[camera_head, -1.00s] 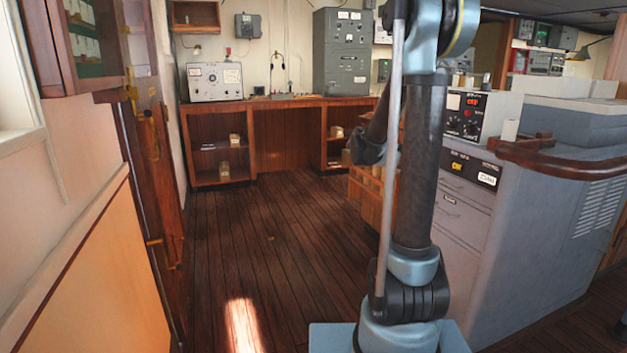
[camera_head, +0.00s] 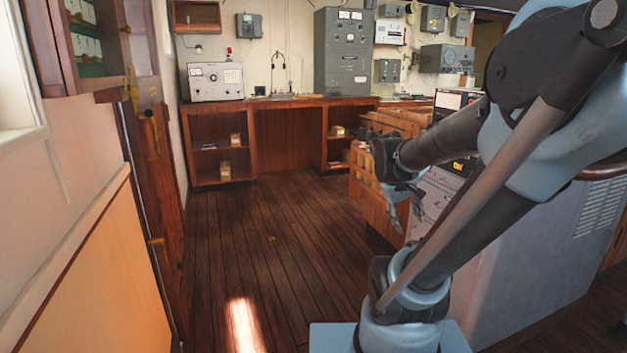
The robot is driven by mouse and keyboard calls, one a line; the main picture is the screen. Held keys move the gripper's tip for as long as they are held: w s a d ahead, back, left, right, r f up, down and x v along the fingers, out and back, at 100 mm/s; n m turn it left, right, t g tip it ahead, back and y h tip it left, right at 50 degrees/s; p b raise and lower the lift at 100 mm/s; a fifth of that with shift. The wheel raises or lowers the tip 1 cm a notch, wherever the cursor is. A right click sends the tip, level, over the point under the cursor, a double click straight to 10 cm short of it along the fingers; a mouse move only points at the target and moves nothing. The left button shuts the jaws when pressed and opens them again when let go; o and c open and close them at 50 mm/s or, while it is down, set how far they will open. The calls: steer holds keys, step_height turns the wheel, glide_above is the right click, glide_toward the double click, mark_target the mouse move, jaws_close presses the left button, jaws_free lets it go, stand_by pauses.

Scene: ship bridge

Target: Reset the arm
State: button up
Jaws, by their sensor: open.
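My arm rises from the base at the bottom centre and leans to the right, with its elbow at the upper right. Its forearm reaches back toward the middle of the view. My gripper (camera_head: 404,205) hangs at the forearm's end, pointing down, in front of the wooden drawer unit (camera_head: 397,122). Its fingers look apart and I see nothing between them. Part of the grey console (camera_head: 535,255) is hidden behind my arm.
The dark plank floor (camera_head: 270,240) is clear on the left and centre. A wooden desk (camera_head: 285,103) with grey equipment stands along the back wall. A wooden door (camera_head: 150,180) and panelled wall (camera_head: 85,265) are at the left.

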steer(key=s+a+f+m+y, duration=0.2)
steer(key=s+a+f+y, duration=0.2)
steer(key=s+a+f, duration=0.2)
steer(key=s+a, duration=0.2)
steer(key=s, duration=0.2)
steer(key=shift+s+a+f, duration=0.25)
steer(key=shift+s, duration=0.1)
stand_by(0.3)
